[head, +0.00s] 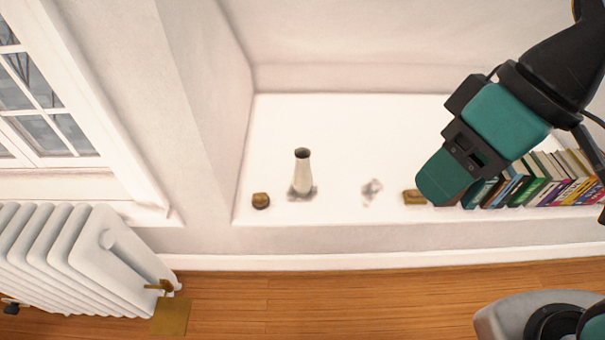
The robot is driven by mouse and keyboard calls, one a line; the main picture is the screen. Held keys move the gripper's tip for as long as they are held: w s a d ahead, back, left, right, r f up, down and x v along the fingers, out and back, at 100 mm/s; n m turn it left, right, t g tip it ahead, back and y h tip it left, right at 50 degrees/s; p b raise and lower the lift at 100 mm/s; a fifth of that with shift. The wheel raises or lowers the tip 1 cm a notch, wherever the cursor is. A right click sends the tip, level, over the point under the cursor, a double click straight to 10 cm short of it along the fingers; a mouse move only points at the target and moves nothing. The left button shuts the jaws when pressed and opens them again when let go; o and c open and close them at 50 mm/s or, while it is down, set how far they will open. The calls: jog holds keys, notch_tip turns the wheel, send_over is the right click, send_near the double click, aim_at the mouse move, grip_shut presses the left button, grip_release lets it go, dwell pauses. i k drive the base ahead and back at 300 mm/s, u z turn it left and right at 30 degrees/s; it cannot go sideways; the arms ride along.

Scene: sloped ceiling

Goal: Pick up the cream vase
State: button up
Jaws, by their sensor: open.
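The cream vase (302,175) stands upright on a white ledge (330,120) in the head view, left of the middle. It is pale and slender with a dark open mouth at the top. My gripper (440,182) is at the right, above the ledge's front part and well apart from the vase. It is teal and black. Its fingertips point down and left, and nothing shows held in it. The gap between its fingers is hard to see from this angle.
A small brown round object (261,201) sits left of the vase. A small grey-white object (371,190) and a brown block (413,197) lie to its right. A row of books (545,185) stands farther right. A white radiator (75,260) is at lower left.

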aim_at(301, 180)
jog(key=k, duration=0.55)
jog(key=u, duration=0.85)
jog(key=i, duration=1.45)
jog(key=z, duration=0.3)
